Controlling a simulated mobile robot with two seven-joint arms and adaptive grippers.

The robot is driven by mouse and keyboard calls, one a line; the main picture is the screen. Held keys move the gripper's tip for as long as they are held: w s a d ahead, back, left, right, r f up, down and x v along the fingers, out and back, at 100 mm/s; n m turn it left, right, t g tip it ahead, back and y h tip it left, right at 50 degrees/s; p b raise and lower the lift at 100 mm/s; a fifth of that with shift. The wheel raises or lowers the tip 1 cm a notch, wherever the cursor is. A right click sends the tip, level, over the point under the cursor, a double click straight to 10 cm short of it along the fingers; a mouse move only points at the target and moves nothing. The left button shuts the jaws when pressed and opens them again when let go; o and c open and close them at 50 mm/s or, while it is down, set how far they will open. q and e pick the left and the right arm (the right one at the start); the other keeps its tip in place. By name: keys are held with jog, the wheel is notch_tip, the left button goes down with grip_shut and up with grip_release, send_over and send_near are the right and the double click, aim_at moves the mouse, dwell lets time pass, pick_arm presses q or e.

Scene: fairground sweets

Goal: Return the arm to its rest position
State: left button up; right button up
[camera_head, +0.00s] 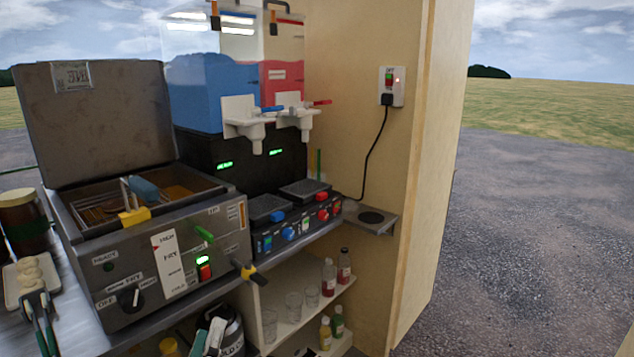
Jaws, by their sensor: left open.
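I can make out neither of my grippers nor either arm clearly in the head view. No arm reaches over the fryer (215,262), the drinks machine or the counter. Nothing that shows is held by a gripper.
The fryer's lid (95,115) stands raised, with a basket (105,205) in its well. The drinks machine has blue (195,95) and red (283,80) tanks. Tongs (45,322) and dough balls lie at left. A wall panel (430,170) bounds the right.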

pick_arm(q)
jog(key=s+f+m+g+p, duration=0.1)
jog(key=s+f+m+g, duration=0.3)
jog(key=f, duration=0.5)
jog(key=s+f+m+g+p, duration=0.1)
jog(key=s+f+m+g, duration=0.2)
jog(key=s+f, duration=0.6)
jog(key=s+f+m+g+h+p, duration=0.1)
jog(key=s+f+m+g, duration=0.3)
jog(key=f, duration=0.7)
jog(key=s+m, duration=0.2)
jog(key=m, duration=0.1)
jog(key=shift+s+d+f+g, duration=0.2)
jog(key=shift+s+g, duration=0.1)
jog(key=shift+s, duration=0.1)
pick_arm(e)
jog(key=shift+s+r+g, duration=0.15)
jog(key=shift+s+g, duration=0.15)
jog(key=shift+s, duration=0.65)
pick_arm(q)
jog(key=shift+c, duration=0.4)
pick_arm(e)
jog(key=shift+c, duration=0.5)
